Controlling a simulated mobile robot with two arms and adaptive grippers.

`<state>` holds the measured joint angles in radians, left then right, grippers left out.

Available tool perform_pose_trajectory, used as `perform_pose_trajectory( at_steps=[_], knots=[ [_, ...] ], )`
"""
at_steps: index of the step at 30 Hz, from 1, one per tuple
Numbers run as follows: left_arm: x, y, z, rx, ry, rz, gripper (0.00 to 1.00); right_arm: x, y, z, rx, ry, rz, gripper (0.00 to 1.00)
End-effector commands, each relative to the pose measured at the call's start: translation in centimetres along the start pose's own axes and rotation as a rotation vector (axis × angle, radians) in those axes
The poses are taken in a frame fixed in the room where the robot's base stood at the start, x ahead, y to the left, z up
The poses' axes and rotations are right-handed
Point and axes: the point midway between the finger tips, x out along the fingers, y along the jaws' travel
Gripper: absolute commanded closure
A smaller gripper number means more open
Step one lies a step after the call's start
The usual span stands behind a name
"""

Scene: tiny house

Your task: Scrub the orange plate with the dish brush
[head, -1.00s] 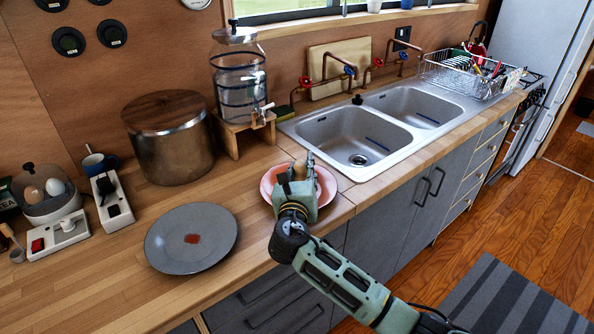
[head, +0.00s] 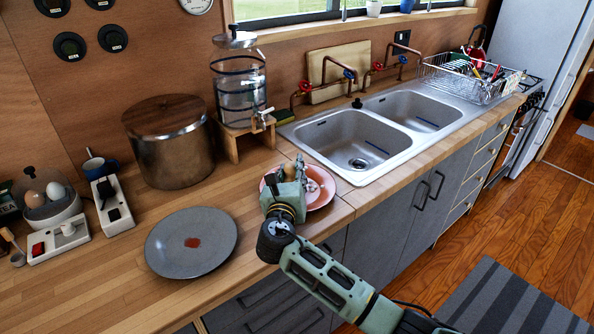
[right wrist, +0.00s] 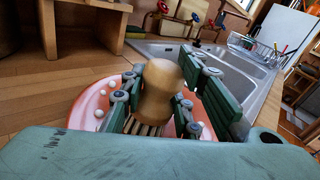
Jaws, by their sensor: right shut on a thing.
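The orange plate (head: 322,192) lies on the wooden counter just left of the sink. Its rim shows on both sides of my right gripper in the right wrist view (right wrist: 88,112). Small whitish blobs are on its surface. My right gripper (head: 288,172) is over the plate's left part, shut on the dish brush (right wrist: 158,92). The brush has a rounded wooden knob upright between the fingers and pale bristles low over the plate; the contact point is hidden. In the head view my gripper covers most of the brush. My left gripper is not in view.
A metal pot (head: 170,145) and a water dispenser (head: 240,85) on a wooden stand are behind. The double sink (head: 350,140) is to the right, with a dish rack (head: 462,80) beyond.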

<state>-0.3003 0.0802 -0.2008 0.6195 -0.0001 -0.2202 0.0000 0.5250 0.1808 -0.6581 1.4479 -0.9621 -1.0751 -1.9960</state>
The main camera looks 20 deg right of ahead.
Motion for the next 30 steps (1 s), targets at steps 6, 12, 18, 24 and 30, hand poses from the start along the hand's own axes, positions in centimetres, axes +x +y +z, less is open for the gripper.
perform_pose_trajectory(
  at_steps=[6,12,18,24,30],
  knots=[
    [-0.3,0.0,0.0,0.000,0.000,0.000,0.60,-0.5,0.5,0.0,0.000,0.003,0.002,0.97],
    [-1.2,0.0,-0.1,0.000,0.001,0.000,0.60,-1.6,0.9,0.2,0.000,0.004,0.003,0.97],
    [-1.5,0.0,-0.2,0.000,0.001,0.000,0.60,-2.1,1.1,0.2,0.000,0.003,0.001,0.97],
    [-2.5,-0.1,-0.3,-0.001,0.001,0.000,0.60,-3.0,0.7,0.2,-0.001,0.003,0.002,0.97],
    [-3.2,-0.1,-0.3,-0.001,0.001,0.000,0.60,-3.9,0.4,-0.1,-0.001,0.003,0.002,0.97]
  ],
)
